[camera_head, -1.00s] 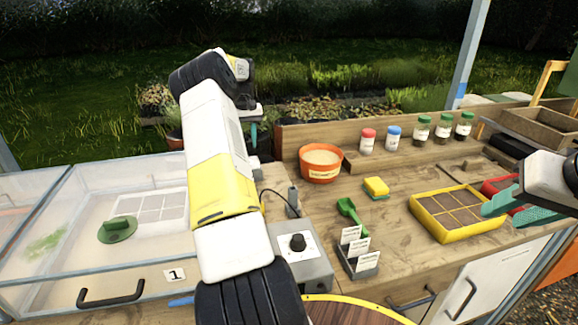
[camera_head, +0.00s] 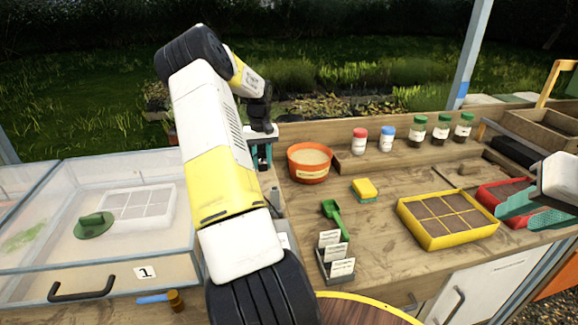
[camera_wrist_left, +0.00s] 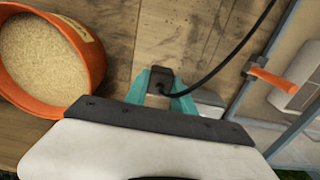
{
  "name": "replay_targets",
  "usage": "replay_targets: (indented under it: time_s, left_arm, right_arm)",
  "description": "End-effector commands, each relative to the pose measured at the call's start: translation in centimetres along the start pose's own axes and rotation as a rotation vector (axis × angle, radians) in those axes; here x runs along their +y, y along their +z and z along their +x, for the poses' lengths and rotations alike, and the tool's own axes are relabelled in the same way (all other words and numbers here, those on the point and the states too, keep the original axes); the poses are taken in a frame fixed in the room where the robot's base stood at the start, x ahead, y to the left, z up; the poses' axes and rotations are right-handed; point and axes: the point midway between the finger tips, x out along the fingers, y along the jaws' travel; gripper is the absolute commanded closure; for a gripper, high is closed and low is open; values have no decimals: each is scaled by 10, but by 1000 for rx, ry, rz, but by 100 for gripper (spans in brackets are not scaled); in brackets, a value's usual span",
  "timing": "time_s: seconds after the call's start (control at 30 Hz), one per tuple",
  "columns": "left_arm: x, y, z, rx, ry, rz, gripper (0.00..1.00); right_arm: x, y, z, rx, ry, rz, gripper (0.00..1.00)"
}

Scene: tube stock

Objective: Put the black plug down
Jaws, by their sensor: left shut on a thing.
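The black plug (camera_wrist_left: 160,77) sits between the teal fingertips of my left gripper (camera_wrist_left: 161,92) in the left wrist view, its black cable curving up to the right. Bench wood shows beyond it; I cannot tell whether the plug touches the bench. In the head view my left gripper (camera_head: 262,158) points down at the bench's back left, beside the terracotta pot (camera_head: 309,174); the plug is not clear there. My right gripper (camera_head: 530,208) is open, its teal fingers apart, over the red tray at the right.
The sand-filled pot also shows close to the left gripper in the wrist view (camera_wrist_left: 97,32). The cold frame (camera_head: 60,230) stands left. A yellow sponge (camera_head: 364,188), green scoop (camera_head: 334,214), label holder (camera_head: 336,262) and yellow seed tray (camera_head: 447,236) lie right. Bare wood lies between pot and sponge.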

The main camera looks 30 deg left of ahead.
Motion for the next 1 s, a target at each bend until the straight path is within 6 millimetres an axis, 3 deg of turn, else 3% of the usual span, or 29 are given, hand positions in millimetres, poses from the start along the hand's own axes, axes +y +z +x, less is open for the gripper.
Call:
replay_targets:
  time_s: [0.4,1.0]
  left_arm:
    - [0,0,45,-1,1,-1,100]
    - [0,0,56,1,0,1,100]
  right_arm:
    - [0,0,0,0,0,0,64]
    - [0,0,0,0,0,0,64]
